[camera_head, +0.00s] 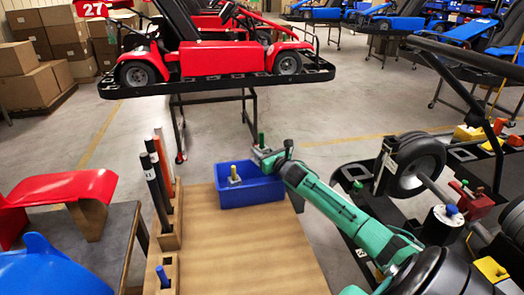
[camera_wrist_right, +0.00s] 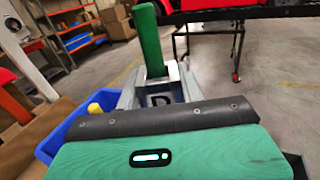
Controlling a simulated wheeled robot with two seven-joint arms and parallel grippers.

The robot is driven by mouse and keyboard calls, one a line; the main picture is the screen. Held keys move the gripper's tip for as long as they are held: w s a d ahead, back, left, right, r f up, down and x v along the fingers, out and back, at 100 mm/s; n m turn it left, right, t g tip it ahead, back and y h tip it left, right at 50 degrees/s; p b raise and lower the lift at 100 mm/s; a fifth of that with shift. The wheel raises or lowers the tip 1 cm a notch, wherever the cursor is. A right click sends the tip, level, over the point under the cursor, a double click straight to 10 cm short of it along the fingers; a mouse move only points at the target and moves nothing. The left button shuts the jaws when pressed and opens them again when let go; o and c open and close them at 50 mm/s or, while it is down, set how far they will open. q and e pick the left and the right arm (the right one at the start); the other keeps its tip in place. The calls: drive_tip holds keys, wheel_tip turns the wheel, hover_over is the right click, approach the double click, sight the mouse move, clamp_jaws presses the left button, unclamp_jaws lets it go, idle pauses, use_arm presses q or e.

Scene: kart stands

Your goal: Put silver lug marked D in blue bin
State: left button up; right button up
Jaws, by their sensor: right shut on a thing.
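My right gripper (camera_head: 270,153) is shut on a silver lug (camera_head: 262,152) with a green post, held upright. In the right wrist view the lug's block (camera_wrist_right: 160,98) shows a dark letter D, and its green post (camera_wrist_right: 149,40) stands up from it. The blue bin (camera_head: 265,192) stands at the far end of the wooden bench top; it also shows at the left in the right wrist view (camera_wrist_right: 62,125). The held lug appears by the bin's far right corner; its exact height is unclear. Another lug with a yellow post (camera_head: 234,175) is inside the bin. My left gripper is not in view.
A wooden rack (camera_head: 170,240) with black, red and blue upright pieces lines the left of the bench top (camera_head: 240,250). A red kart (camera_head: 215,60) on a stand is behind. A kart chassis with a wheel (camera_head: 412,165) is at right.

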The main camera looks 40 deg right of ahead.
drive_tip(key=shift+r, duration=0.1)
drive_tip(key=shift+f+b, duration=0.55)
drive_tip(key=shift+f, duration=0.05)
drive_tip(key=o, duration=1.2)
